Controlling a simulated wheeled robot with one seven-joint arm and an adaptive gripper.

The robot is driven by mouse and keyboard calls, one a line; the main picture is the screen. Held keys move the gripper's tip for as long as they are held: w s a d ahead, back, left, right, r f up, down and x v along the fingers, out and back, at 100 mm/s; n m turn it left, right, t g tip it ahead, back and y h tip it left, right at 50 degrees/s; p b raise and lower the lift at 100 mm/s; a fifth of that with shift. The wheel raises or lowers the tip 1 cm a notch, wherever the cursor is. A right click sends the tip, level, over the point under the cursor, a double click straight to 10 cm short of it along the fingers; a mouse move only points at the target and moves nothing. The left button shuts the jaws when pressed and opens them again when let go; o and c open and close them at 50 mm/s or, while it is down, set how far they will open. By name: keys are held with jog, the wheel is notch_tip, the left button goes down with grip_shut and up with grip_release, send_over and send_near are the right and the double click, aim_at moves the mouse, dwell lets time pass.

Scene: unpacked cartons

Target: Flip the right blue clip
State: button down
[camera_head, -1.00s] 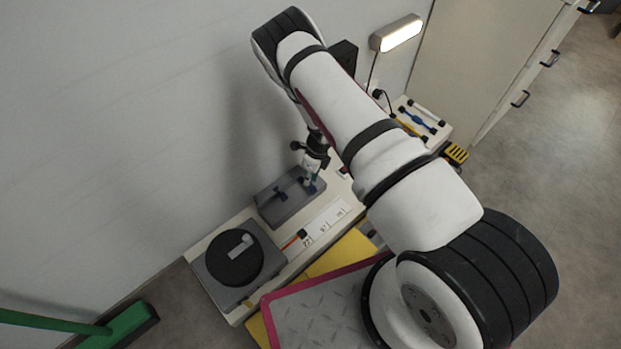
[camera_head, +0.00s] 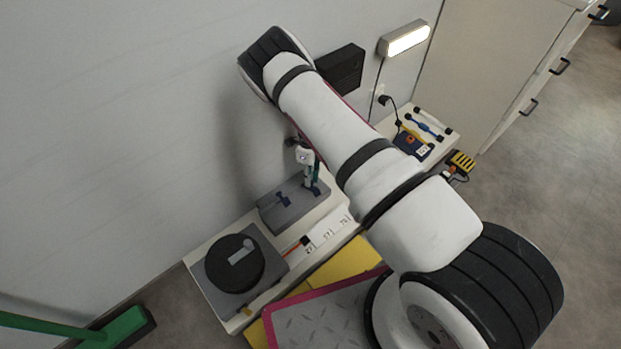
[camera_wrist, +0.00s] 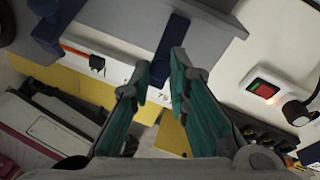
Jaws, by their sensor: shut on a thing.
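A grey box (camera_head: 300,212) with two blue clips sits on the white bench against the wall. The left blue clip (camera_head: 283,199) shows clear of my gripper in the head view. My gripper (camera_wrist: 160,78), with teal fingers, is at the right blue clip (camera_wrist: 172,42). The clip's dark blue strip runs down the box's side and its lower end lies between the fingertips. My gripper is shut on this clip. In the head view my gripper (camera_head: 313,184) partly covers the clip, so its exact angle is hard to tell there.
A round black disc (camera_head: 235,263) on a grey base stands left of the box. White numbered cards (camera_head: 325,233) lie in front. A red-lit switch (camera_wrist: 263,88) and black plug are close on the right in the wrist view. Tools lie at the bench's right end.

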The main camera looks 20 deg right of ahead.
jog(key=shift+d, duration=0.1)
jog(key=c, duration=1.5)
grip_release()
jog(key=shift+r, duration=0.1)
jog(key=v, duration=0.3)
jog(key=s+v, duration=0.1)
jog(key=v, duration=0.2)
jog(key=s+v, duration=0.1)
jog(key=v, duration=0.2)
jog(key=shift+a+r, duration=0.35)
jog(key=shift+r, duration=0.15)
jog(key=shift+r, duration=0.1)
